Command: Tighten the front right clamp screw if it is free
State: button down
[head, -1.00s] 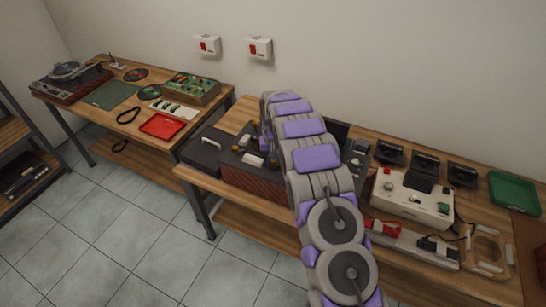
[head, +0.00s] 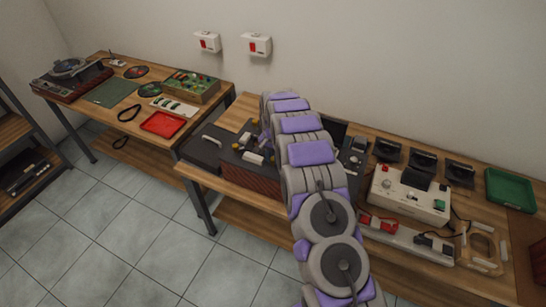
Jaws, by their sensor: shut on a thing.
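My purple and grey arm reaches over the right bench to a dark, wood-sided unit (head: 250,181). My gripper (head: 265,141) is at the arm's far end, low over the top of this unit and mostly hidden behind the arm links. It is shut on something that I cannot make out. Small yellow knobs (head: 236,147) and pale blocks (head: 253,158) show on the unit, left of the gripper. I cannot tell which of these are clamp screws. The unit's right part, with any front right clamp screw, is hidden behind my arm.
A cream control box (head: 408,194) and black stands (head: 424,165) are right of my arm, with a green tray (head: 510,189) beyond. Tiled floor (head: 130,230) in front is clear.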

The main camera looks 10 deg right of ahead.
aim_at(272, 158)
dwell(0.4)
jog(key=c, duration=0.9)
grip_release()
notch_tip(272, 158, up, 17)
jog(key=shift+a+r+p, duration=0.1)
jog(key=shift+r+p, duration=0.05)
jog(key=shift+p, duration=0.4)
